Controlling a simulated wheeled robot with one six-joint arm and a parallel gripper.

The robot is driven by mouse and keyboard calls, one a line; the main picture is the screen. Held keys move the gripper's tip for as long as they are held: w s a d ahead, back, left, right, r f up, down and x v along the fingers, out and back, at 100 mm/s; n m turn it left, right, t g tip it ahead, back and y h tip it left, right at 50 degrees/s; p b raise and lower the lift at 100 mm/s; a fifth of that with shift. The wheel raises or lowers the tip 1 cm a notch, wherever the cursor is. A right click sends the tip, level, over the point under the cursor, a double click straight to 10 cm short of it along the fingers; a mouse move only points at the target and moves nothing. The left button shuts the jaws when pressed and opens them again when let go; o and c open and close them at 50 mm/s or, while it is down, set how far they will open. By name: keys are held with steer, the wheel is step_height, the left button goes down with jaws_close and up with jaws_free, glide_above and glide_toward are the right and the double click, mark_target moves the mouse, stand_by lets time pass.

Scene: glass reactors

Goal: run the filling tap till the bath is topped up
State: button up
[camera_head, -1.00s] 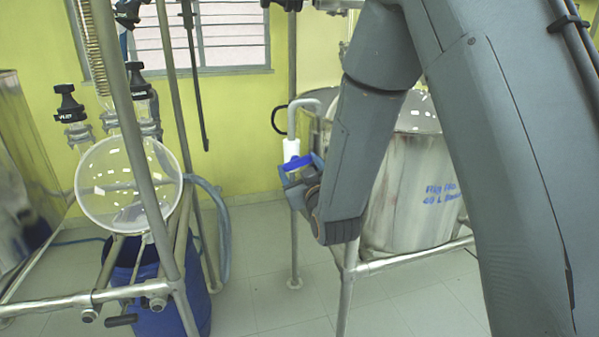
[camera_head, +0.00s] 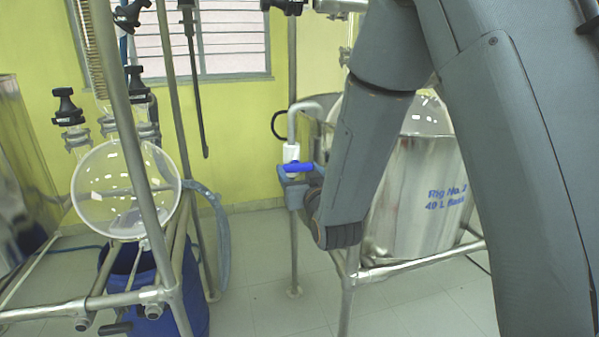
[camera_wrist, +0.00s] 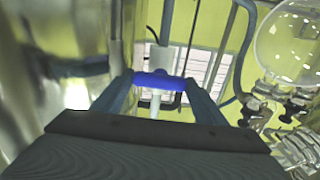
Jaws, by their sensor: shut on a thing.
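The filling tap has a white body (camera_head: 291,152) at the end of a bent grey pipe and a blue handle (camera_head: 297,167). It stands at the left rim of the steel bath (camera_head: 412,200), which is lettered in blue. My gripper (camera_head: 299,178) is at the tap, its jaws shut on the blue handle. In the wrist view the blue handle (camera_wrist: 158,79) lies crosswise between the two fingers, with the white nozzle (camera_wrist: 155,104) beyond it. My forearm covers part of the bath's left side. The water level inside cannot be seen.
A frame rail (camera_head: 420,263) runs in front of the bath. A round glass flask (camera_head: 125,190) hangs in a metal frame at left, above a blue drum (camera_head: 190,300). An upright pole (camera_head: 294,245) stands below the tap. The tiled floor between the rigs is clear.

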steer(key=o, duration=1.1)
steer(key=shift+c, duration=0.2)
steer(key=b+v, duration=0.1)
steer(key=v, duration=0.7)
steer(key=shift+b, duration=0.3)
